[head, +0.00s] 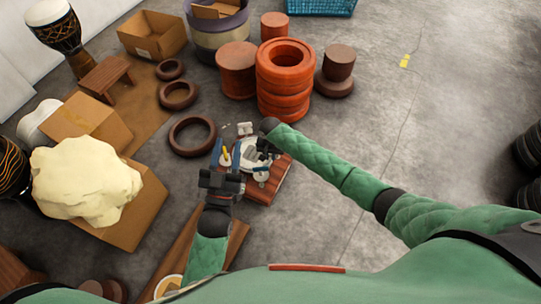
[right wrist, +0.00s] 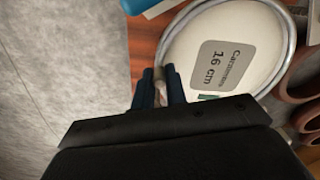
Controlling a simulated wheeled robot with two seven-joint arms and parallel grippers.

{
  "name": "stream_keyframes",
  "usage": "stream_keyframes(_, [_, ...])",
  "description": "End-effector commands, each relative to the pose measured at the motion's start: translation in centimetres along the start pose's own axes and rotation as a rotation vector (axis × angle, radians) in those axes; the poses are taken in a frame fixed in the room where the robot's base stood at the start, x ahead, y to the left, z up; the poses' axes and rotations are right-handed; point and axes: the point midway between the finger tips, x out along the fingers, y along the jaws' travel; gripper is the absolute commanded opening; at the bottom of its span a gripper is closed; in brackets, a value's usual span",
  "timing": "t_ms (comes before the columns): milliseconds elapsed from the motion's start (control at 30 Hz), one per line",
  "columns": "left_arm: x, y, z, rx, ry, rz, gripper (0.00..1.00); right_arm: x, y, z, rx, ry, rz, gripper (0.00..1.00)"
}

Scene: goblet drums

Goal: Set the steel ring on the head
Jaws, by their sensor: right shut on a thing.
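The steel ring (right wrist: 165,48) shows in the right wrist view as a shiny band around the white head (right wrist: 226,35), which bears a grey label reading 16 cm. In the head view the white head (head: 252,152) lies on a small work stand, partly hidden by my right gripper (head: 264,146). My right gripper's fingers (right wrist: 160,86) are closed on the ring's edge at the left side of the head. Whether the ring rests flat on the head I cannot tell. My left gripper (head: 222,178) is dark, just left of and nearer than the head; its fingertips are unclear.
A red-brown board (head: 283,180) carries the work, with a blue part (head: 217,153) at its left. Orange stacked rings (head: 286,90) stand behind. A dark ring (head: 192,136) lies on the floor at left, near cardboard boxes (head: 137,217).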

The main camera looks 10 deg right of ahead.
Motion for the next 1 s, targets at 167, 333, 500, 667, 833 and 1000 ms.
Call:
stream_keyframes(167, [0.2,0.0,-0.3,0.000,0.000,0.000,0.36,-0.1,0.0,0.0,0.001,0.000,0.000,0.00])
stream_keyframes(333, [0.3,0.1,-0.7,0.000,0.000,0.000,0.36,-0.2,0.0,0.0,0.001,-0.001,0.000,0.00])
stream_keyframes(500, [0.5,0.1,-1.1,0.000,0.000,0.000,0.36,-0.1,0.0,0.0,0.001,-0.001,0.000,0.00])
stream_keyframes(667, [0.5,0.1,-1.1,0.000,0.000,0.000,0.36,0.0,0.0,0.0,0.001,-0.001,0.000,0.00])
stream_keyframes(833, [0.6,0.1,-1.3,0.000,0.000,0.000,0.36,0.0,0.0,0.0,0.001,-0.001,0.000,0.00])
stream_keyframes(1000, [0.7,0.1,-1.5,0.000,0.000,0.000,0.36,0.1,-0.1,0.0,0.000,0.000,-0.001,0.00])
